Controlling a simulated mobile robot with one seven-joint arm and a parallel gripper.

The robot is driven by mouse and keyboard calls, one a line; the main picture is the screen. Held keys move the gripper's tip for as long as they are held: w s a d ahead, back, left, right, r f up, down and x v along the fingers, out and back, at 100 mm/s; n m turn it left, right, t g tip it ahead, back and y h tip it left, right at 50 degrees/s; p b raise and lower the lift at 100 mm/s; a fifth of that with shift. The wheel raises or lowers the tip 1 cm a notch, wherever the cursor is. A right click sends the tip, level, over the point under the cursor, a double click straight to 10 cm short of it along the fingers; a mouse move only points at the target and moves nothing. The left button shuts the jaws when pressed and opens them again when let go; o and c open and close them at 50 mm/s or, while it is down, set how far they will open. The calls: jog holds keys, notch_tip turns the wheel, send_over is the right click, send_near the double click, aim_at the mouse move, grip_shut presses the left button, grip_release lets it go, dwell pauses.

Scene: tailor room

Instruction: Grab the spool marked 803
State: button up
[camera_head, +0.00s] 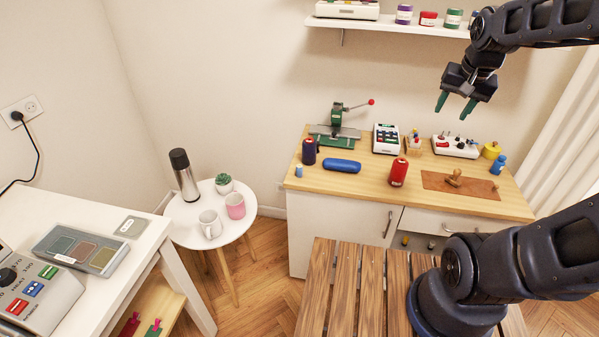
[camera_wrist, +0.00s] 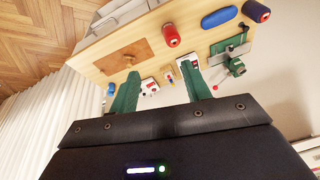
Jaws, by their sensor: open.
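My gripper (camera_head: 453,112) is open and empty, its green fingers pointing down in the air above the back of the wooden worktop. In the wrist view my gripper (camera_wrist: 161,70) also shows spread fingers with nothing between them. A red spool (camera_head: 399,171) stands upright on the worktop, and a navy spool (camera_head: 308,151) stands at its left end. They also show in the wrist view as the red spool (camera_wrist: 172,36) and the navy spool (camera_wrist: 256,11). A purple spool (camera_head: 404,14), a red shelf spool (camera_head: 428,19) and a green spool (camera_head: 453,18) stand on the shelf. I cannot read 803 on any spool.
The worktop (camera_head: 345,183) holds a blue roll (camera_head: 342,165), a green press (camera_head: 337,126), white devices and a brown mat (camera_head: 461,184). The wall shelf (camera_head: 365,26) is above, close to my arm. A round table (camera_head: 186,235) with mugs stands left.

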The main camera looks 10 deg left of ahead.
jog(key=w+a+f+m+g, duration=0.1)
jog(key=w+a+f+m, duration=0.15)
jog(key=w+a, duration=0.65)
jog(key=m+g, duration=0.3)
jog(key=m, duration=0.3)
send_near(299, 170)
jog(key=shift+w+a+r+h, duration=0.1)
jog(key=shift+w+a+h, duration=0.05)
jog(key=shift+w, duration=0.2)
jog(key=shift+w+a+r+h, duration=0.1)
jog(key=shift+w+h, duration=0.05)
jog(key=shift+w, duration=0.25)
jog(key=shift+a+f, duration=0.2)
jog(key=shift+f, duration=0.25)
notch_tip(299, 170, down, 5)
jog(key=shift+r, duration=0.1)
jog(key=shift+s+d+f, duration=0.1)
jog(key=shift+s+f, duration=0.05)
jog(key=shift+f, duration=1.2)
jog(key=shift+s+d+f, duration=0.1)
jog(key=shift+s+f, duration=0.05)
jog(key=shift+f, duration=1.2)
grip_shut()
